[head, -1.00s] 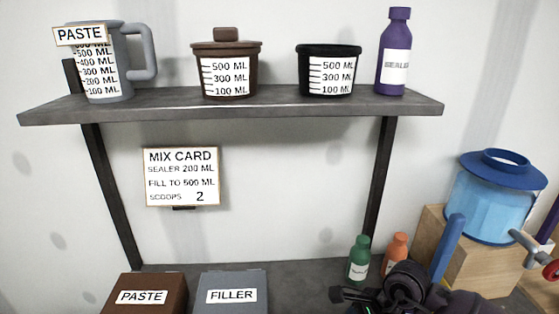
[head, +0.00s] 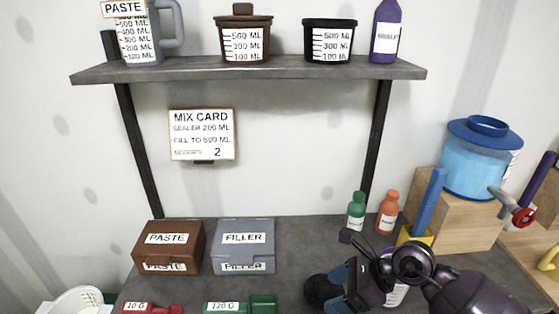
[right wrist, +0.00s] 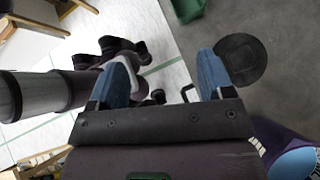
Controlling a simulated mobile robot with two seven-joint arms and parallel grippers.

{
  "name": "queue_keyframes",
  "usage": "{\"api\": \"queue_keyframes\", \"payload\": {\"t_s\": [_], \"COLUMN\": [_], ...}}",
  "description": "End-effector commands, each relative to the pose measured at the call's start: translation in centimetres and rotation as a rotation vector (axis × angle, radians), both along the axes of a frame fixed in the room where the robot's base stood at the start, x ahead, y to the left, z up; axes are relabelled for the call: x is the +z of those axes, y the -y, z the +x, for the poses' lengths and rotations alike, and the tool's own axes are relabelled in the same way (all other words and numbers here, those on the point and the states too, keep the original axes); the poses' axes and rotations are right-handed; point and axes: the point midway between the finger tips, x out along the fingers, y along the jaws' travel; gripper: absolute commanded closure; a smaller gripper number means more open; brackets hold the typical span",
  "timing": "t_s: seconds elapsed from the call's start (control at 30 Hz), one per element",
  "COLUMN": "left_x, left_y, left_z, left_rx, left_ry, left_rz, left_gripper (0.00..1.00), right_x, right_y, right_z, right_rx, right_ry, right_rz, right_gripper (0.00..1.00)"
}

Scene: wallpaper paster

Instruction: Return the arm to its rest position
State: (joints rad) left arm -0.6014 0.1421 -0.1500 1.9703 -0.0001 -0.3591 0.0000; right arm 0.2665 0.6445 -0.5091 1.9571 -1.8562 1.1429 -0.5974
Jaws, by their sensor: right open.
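My right gripper (head: 348,287) is at the lower right of the head view, low over the grey worktop (head: 300,235). Its blue fingertips are spread. In the right wrist view the right gripper (right wrist: 165,75) is open with nothing between its fingers. A black round pad (right wrist: 241,60) lies on the worktop just beyond the right-hand finger; the pad also shows in the head view (head: 318,292), partly behind the gripper. My right arm hides part of a white-labelled container (head: 395,293). My left gripper is not in view.
Green (head: 356,210) and orange (head: 388,212) bottles stand behind the arm. A blue tank (head: 478,165) on a wooden block (head: 460,215) is to the right. PASTE (head: 168,255) and FILLER (head: 244,232) boxes stand left, with scoops in front. A shelf (head: 260,68) holds containers above.

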Motion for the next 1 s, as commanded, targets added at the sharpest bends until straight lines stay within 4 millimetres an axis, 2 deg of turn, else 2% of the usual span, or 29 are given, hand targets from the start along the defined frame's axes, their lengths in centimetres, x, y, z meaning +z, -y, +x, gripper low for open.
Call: {"api": "queue_keyframes", "payload": {"t_s": [0.1, 0.27, 0.4, 0.53, 0.67, 0.77, 0.87, 0.97, 1.0], "left_x": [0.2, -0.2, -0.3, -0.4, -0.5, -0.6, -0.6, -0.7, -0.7], "left_y": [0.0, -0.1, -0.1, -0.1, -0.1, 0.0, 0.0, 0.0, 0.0], "left_z": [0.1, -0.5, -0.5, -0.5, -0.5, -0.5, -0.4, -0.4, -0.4], "left_rx": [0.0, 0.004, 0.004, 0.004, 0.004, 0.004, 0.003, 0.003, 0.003], "left_ry": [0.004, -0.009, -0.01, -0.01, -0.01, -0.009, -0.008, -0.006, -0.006], "left_rz": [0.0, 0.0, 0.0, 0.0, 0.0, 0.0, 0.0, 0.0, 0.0], "left_gripper": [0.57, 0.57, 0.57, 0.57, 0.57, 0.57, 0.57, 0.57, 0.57], "right_x": [3.7, 8.4, 10.9, 11.3, 9.5, 6.7, 2.6, -2.4, -4.4], "right_y": [-2.1, -3.2, -1.9, 0.6, 4.1, 6.9, 9.6, 11.9, 12.5], "right_z": [1.0, 2.4, 3.9, 5.4, 6.4, 6.5, 5.6, 3.3, 2.0], "right_rx": [-0.123, -0.318, -0.51, -0.704, -0.919, -1.098, -1.287, -1.49, 1.567], "right_ry": [-0.087, -0.287, -0.511, -0.747, -1.007, -1.215, -1.434, -1.654, 1.736], "right_rz": [0.266, 0.659, 0.987, 1.272, 1.537, 1.723, 1.895, 2.046, -2.098], "right_gripper": [0.26, 0.26, 0.26, 0.26, 0.26, 0.26, 0.26, 0.26, 0.26]}}
